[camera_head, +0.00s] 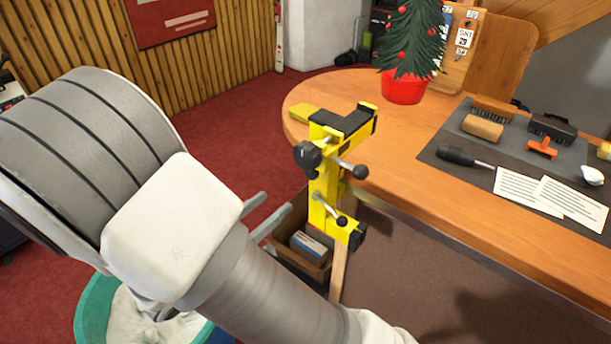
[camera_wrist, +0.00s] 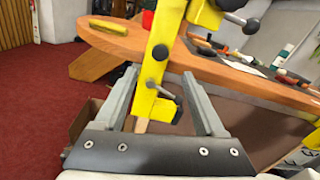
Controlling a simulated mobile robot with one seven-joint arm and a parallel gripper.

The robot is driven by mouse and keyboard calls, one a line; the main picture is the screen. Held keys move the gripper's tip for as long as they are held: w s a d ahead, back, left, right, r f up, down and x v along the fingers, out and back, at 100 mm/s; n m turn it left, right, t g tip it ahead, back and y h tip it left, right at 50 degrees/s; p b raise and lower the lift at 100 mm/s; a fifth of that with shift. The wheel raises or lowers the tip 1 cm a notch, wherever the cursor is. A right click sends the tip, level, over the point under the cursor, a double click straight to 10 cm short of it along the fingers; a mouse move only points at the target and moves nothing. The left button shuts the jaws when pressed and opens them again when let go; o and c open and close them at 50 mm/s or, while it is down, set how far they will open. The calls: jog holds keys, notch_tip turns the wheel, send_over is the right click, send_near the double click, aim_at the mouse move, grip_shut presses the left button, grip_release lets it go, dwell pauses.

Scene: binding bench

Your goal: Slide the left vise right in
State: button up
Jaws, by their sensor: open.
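The left vise (camera_head: 326,182) is yellow with black parts and is mounted at the rounded left end of the wooden bench (camera_head: 400,188). Its lower end, with a lever and a black knob, hangs below the bench edge. My gripper (camera_head: 279,201) is open and empty, just left of the vise's post in the head view. In the wrist view my gripper (camera_wrist: 160,72) has one finger on each side of the yellow post of the vise (camera_wrist: 160,62). The fingertips look short of the post. The top of the vise is cut off in the wrist view.
A small tree in a red pot (camera_head: 404,88) stands on the bench behind the vise. A dark mat (camera_head: 450,158) with brushes, a screwdriver and papers lies to the right. A box (camera_head: 310,246) is below the bench. Another yellow part (camera_wrist: 304,158) shows at lower right.

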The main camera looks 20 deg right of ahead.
aim_at(306, 176)
jog(key=x, duration=1.1)
jog(key=shift+w+d+b, duration=0.15)
jog(key=shift+d+b, duration=0.1)
jog(key=shift+b, duration=0.15)
grip_shut()
dwell(0.7)
